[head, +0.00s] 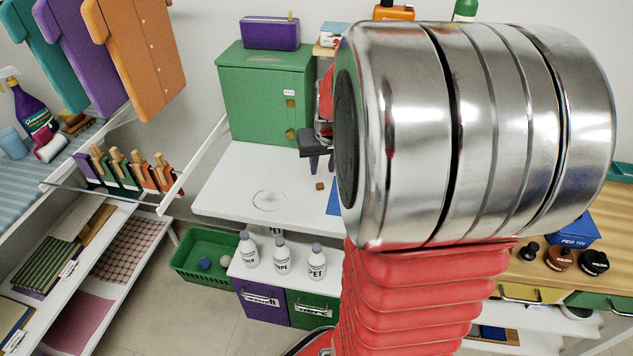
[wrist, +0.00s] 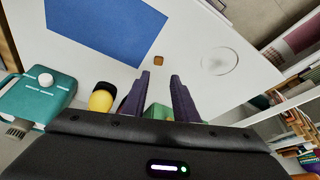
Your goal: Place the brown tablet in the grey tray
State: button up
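The brown tablet (head: 320,186) is a small brown block lying on the white table (head: 235,185), next to the blue sheet. In the wrist view the tablet (wrist: 159,60) lies just beyond my fingertips, in line with the gap between them. My gripper (wrist: 160,75) is open and empty, with two dark purple fingers apart. In the head view my gripper (head: 318,163) hangs above the table, partly hidden by my arm. I cannot make out a grey tray in either view; my arm covers much of the table's right side in the head view.
A blue sheet (wrist: 105,25) and a pale round dish or outline (wrist: 215,61) lie on the table. A green cabinet (head: 262,95) stands at the back. A teal container (wrist: 35,98) and a yellow-and-black object (wrist: 101,97) show at the wrist view's left.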

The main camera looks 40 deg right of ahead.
send_near(320, 185)
jog(key=shift+x, duration=1.25)
jog(key=shift+a, duration=0.1)
jog(key=shift+x, duration=2.6)
jog(key=shift+s, duration=0.1)
jog(key=shift+c, duration=0.3)
grip_shut()
